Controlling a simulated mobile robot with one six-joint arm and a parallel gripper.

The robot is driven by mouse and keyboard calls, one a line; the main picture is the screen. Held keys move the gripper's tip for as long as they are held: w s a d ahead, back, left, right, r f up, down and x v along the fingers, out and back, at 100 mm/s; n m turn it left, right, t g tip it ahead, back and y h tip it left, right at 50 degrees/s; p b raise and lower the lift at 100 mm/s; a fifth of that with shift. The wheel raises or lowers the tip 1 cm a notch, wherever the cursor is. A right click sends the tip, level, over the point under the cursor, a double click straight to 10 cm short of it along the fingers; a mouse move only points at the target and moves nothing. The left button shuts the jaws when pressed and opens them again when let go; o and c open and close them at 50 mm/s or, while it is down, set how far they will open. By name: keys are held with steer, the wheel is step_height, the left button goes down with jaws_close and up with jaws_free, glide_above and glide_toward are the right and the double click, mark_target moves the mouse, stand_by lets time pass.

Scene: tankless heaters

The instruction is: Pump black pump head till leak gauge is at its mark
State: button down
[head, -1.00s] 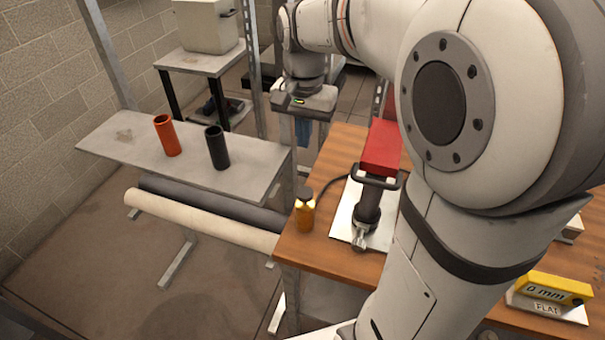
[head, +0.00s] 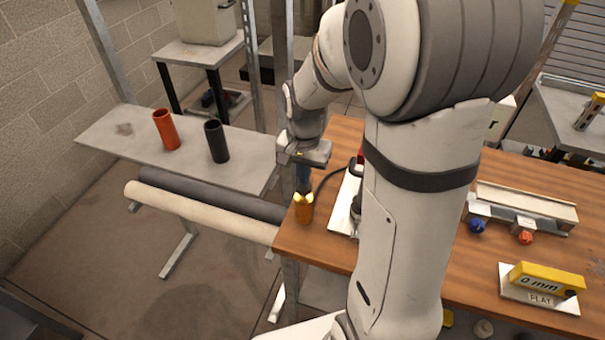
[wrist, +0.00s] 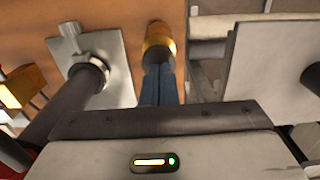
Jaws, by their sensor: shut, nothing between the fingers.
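An amber bottle (head: 304,211) stands at the near left corner of the wooden bench. It also shows in the wrist view (wrist: 158,42).
A white plate (head: 343,208) with a dark tool lies right of the bottle, mostly behind my arm. A yellow level (head: 546,279) reading 0 mm and a valve block (head: 522,211) are farther right. A grey shelf (head: 110,150) holds red (head: 166,129) and black (head: 216,141) tubes.

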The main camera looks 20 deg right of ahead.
steer(key=shift+f, duration=0.25)
step_height(320, 180, down, 3)
steer(key=shift+s+r+b, duration=0.1)
steer(key=shift+b, duration=1.1)
steer(key=shift+s, duration=0.1)
steer(key=shift+r, duration=0.2)
step_height(320, 180, up, 14)
steer(key=p, duration=0.2)
